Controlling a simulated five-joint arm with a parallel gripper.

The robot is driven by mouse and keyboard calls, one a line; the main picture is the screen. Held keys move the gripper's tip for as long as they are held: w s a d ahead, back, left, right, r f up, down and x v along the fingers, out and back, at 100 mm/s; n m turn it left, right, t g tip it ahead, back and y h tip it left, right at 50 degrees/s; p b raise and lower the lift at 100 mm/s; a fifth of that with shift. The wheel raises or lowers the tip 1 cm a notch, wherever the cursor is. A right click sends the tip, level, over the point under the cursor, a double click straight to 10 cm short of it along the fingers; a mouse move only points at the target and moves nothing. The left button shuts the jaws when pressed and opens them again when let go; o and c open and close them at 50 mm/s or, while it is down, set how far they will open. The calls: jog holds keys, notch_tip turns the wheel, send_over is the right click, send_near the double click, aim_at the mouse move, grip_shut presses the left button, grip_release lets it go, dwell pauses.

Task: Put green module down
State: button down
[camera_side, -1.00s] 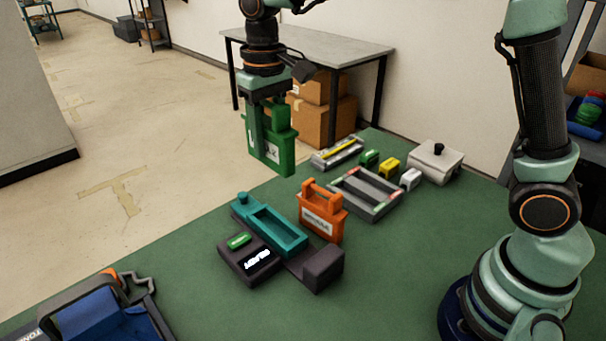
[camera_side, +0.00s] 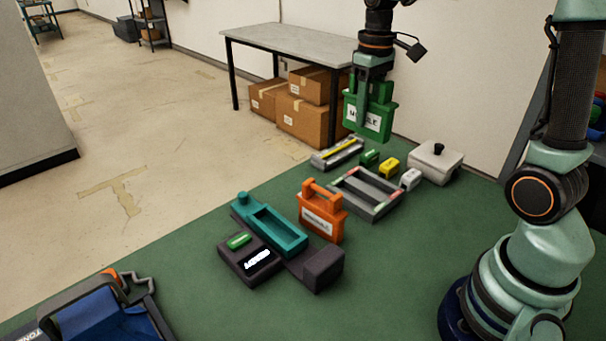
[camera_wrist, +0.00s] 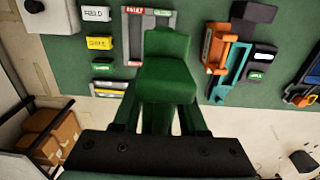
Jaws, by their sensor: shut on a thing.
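The green module (camera_side: 366,118) has a white label on its front and hangs upright in the air in the side view. My gripper (camera_side: 370,90) is shut on its top. In the side view the module is above and behind the grey tray (camera_side: 338,185), clear of the table. In the wrist view the green module (camera_wrist: 166,75) sits between the fingers of my gripper (camera_wrist: 160,110) and covers part of the tray (camera_wrist: 129,30).
An orange module (camera_side: 320,218) stands beside a teal holder (camera_side: 292,239) and a dark device with a lit display (camera_side: 258,261). Small green (camera_side: 369,157), yellow (camera_side: 389,167) and white (camera_side: 411,178) blocks lie near the tray. A white lidded box (camera_side: 436,162) stands at the back right.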

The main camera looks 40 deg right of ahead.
notch_tip(320, 180, down, 19)
jog(key=shift+r, duration=0.15)
dwell(0.5)
jog(key=shift+c, duration=2.2)
grip_release()
notch_tip(320, 180, up, 12)
jog(key=s+a+r+t, duration=0.5)
jog(key=s+a+r, duration=0.4)
jog(key=shift+a+r+t, duration=0.15)
jog(key=shift+r+t, duration=0.05)
jog(key=shift+t, duration=0.1)
